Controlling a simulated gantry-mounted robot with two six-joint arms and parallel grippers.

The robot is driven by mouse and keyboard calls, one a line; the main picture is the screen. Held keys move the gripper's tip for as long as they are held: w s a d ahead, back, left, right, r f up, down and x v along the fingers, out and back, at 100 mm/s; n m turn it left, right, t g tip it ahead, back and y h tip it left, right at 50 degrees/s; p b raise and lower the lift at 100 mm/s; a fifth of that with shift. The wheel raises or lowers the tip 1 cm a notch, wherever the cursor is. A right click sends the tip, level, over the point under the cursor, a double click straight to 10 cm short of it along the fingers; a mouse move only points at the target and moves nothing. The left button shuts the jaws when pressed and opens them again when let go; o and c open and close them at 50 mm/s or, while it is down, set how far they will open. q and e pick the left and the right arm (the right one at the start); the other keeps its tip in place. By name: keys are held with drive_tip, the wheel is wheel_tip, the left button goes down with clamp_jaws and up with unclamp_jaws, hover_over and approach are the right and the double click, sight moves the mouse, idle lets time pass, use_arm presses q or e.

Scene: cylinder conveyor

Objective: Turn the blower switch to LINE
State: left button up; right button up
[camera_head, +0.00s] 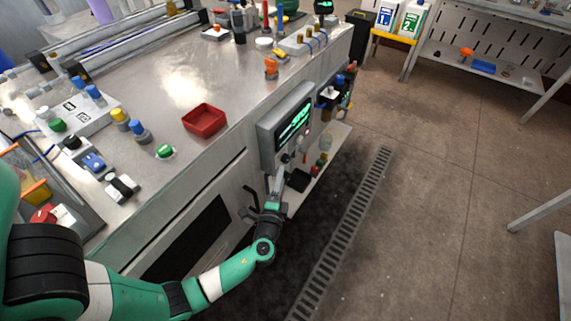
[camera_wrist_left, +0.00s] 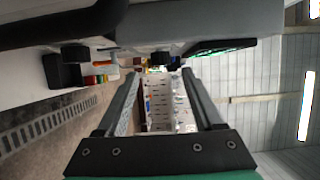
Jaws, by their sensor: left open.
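A grey control panel (camera_head: 268,138) with a lit green screen (camera_head: 293,120) is fixed to the side of the metal bench. Small dark knobs (camera_head: 285,158) sit along its lower part; their labels and settings are too small to read, so I cannot tell which is the blower switch. My left gripper (camera_head: 280,172) is just below the panel's lower part. In the left wrist view the left gripper's fingers (camera_wrist_left: 160,76) are apart and nothing is held. A dark knob (camera_wrist_left: 160,58) appears beyond the fingertips, another (camera_wrist_left: 75,53) lies to the left. My right gripper is out of view.
A red tray (camera_head: 204,121) and a green button (camera_head: 165,151) are on the bench top. A low shelf (camera_head: 327,150) with small coloured items is beside the panel.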

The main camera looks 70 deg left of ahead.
sight(285, 162)
use_arm(q)
drive_tip(key=b+x, duration=0.1)
drive_tip(key=x, duration=0.6)
drive_tip(key=shift+w, duration=0.1)
drive_tip(key=shift+r, duration=0.1)
clamp_jaws()
